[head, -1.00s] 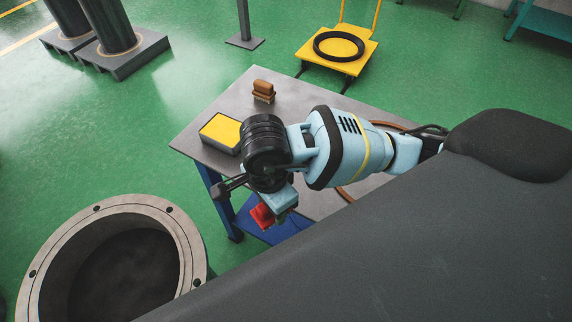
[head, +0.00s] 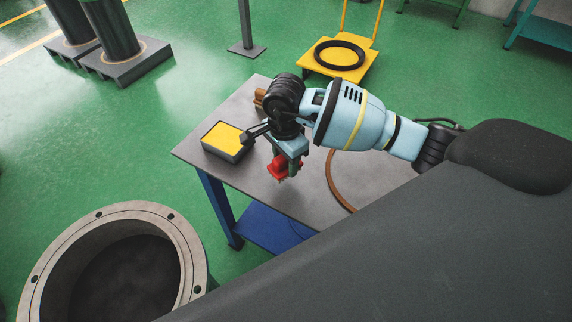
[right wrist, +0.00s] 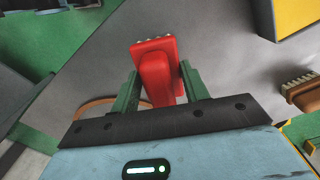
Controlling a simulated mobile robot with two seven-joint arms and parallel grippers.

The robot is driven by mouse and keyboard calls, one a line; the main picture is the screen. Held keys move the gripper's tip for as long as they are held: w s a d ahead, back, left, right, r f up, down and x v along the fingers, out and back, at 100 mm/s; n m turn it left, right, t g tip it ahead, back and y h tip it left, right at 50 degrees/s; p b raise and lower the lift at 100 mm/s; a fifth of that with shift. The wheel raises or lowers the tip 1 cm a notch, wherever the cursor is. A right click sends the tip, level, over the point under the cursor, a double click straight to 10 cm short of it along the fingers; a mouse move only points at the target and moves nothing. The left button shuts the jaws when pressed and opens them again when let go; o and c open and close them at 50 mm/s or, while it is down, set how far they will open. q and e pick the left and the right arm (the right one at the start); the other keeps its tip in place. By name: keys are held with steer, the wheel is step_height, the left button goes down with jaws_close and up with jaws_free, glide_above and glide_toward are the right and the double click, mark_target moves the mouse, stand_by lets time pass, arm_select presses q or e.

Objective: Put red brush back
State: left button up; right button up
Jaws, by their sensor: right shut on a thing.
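The red brush (head: 281,168) is held in my right gripper (head: 286,166), above the grey top of the work table (head: 240,190). In the right wrist view the brush (right wrist: 156,72) stands between the two green fingers (right wrist: 160,88), with a row of pale bristle tufts at its far end. Whether the brush touches the table is hard to tell. My left gripper is not in view.
A grey box with a yellow top (head: 224,138) stands at the table's left edge. A brown brush (head: 260,97) is partly hidden behind my right wrist; it also shows in the right wrist view (right wrist: 302,90). A brown ring (head: 335,185) lies on the table. A large flanged cylinder (head: 190,245) stands at lower left.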

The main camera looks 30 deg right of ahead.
mark_target(286, 167)
steer(key=shift+w+d+f, duration=0.15)
steer(key=shift+w+d, duration=0.1)
steer(key=shift+w, duration=0.1)
step_height(286, 167, down, 3)
steer(key=shift+f, duration=0.1)
steer(key=shift+f, duration=0.25)
steer(key=o, duration=1)
steer(key=shift+c, duration=0.2)
steer(key=shift+r, duration=0.1)
steer(key=shift+r, duration=0.5)
step_height(286, 167, up, 11)
steer(key=shift+r, duration=0.15)
steer(key=shift+p, duration=0.3)
